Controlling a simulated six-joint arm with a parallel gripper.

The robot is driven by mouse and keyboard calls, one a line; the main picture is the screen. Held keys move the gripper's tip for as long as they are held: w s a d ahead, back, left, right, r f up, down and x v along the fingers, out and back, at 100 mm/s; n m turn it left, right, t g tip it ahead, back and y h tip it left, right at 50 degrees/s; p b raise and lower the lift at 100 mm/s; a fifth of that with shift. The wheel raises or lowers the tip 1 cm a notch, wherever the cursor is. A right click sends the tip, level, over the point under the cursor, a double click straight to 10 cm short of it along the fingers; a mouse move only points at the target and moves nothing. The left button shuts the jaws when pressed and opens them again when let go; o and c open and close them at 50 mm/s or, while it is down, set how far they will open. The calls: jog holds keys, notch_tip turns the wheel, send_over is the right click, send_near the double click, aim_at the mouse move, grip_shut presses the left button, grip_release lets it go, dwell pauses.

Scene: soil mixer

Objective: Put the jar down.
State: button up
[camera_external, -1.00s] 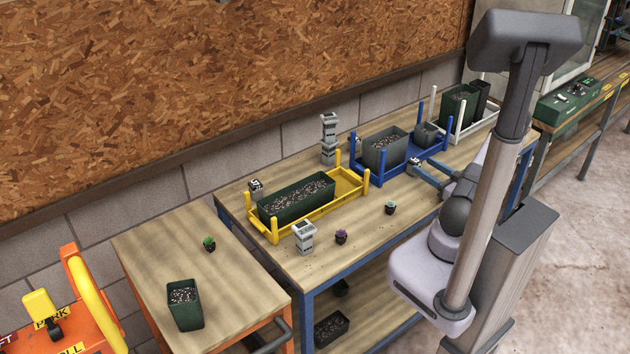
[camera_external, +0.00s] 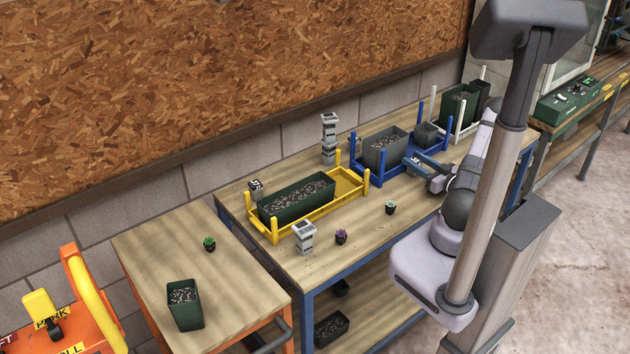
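A small grey-and-white jar with a dark marking (camera_external: 413,158) is at the tip of my gripper (camera_external: 417,161), just in front of the blue rack (camera_external: 378,170). My gripper reaches in from the right and appears shut on the jar; the fingers are small in view. I cannot tell how high the jar is above the table. Similar jars stand on the wooden table (camera_external: 370,240): a stack (camera_external: 328,138) at the back, one (camera_external: 305,236) at the front and one (camera_external: 256,188) by the yellow rack's left end.
The yellow rack (camera_external: 347,189) holds a long green planter (camera_external: 296,196). The blue rack holds a grey planter (camera_external: 383,150). A white rack (camera_external: 468,130) stands behind. Two small potted plants (camera_external: 341,237) (camera_external: 390,208) stand near the front edge. Bare table lies between them and the blue rack.

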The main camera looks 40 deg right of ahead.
jog(key=c, duration=0.7)
jog(key=shift+c, duration=0.2)
jog(key=shift+s+r, duration=0.1)
jog(key=shift+r, duration=0.05)
jog(key=shift+s+r+b, duration=0.1)
jog(key=shift+r+b, duration=0.2)
jog(key=shift+b, duration=0.1)
jog(key=shift+r, duration=0.35)
notch_tip(320, 180, up, 5)
jog(key=shift+r+b, duration=0.15)
jog(key=shift+b, duration=0.2)
jog(key=s+b, duration=0.4)
jog(key=s, duration=1.5)
jog(key=shift+s, duration=0.3)
jog(key=shift+r, duration=0.1)
notch_tip(320, 180, up, 4)
jog(key=p, duration=0.4)
jog(key=shift+r, duration=0.2)
